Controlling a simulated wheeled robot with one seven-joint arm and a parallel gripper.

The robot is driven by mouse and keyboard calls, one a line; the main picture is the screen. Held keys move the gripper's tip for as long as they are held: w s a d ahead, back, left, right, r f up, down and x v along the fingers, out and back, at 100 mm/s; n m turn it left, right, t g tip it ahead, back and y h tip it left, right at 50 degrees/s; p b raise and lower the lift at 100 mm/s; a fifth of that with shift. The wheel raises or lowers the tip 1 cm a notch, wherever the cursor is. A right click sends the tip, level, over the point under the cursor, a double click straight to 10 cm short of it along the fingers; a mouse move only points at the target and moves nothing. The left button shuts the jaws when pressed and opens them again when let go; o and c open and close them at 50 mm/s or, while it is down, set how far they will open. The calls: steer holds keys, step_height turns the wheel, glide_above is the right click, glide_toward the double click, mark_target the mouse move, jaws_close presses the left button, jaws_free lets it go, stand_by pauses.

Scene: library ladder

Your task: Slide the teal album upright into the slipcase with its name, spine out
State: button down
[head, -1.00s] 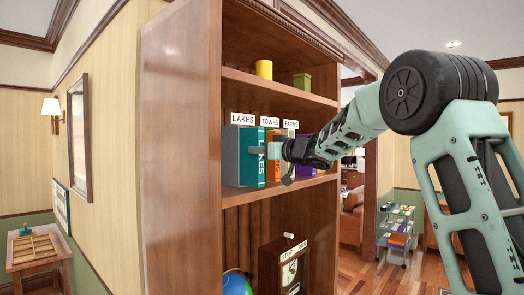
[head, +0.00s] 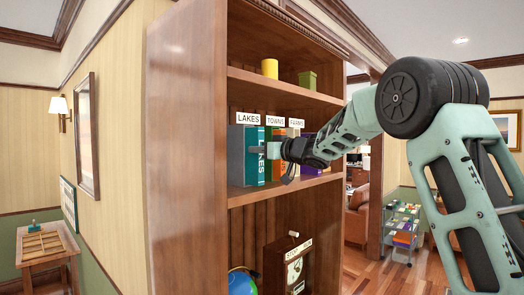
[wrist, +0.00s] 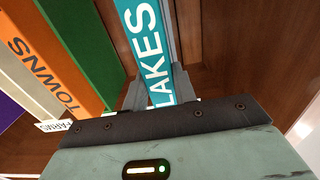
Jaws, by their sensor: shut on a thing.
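The teal album (head: 262,170) stands upright on the middle shelf with its spine facing out, under the LAKES sign (head: 248,119). Its spine, lettered LAKES, fills the top of the wrist view (wrist: 151,45). A grey slipcase (head: 236,157) shows to the left of the teal. The album appears to be partly inside it, with some teal side standing out in front. My gripper (head: 262,150) is shut on the album, with one finger on each side of the spine. The fingers and my wrist hide part of the spine and the slipcase mouth.
A yellow cup (head: 270,68) and a green pot (head: 307,79) stand on the shelf above. The bookcase side panel (head: 188,150) is at the left.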

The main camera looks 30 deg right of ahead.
steer(key=shift+x, duration=0.85)
steer(key=c, duration=1.1)
jaws_free()
steer(key=shift+o, duration=0.3)
steer(key=shift+f, duration=0.1)
steer(key=b+v, duration=0.7)
steer(key=v, duration=1)
steer(key=shift+s, duration=0.15)
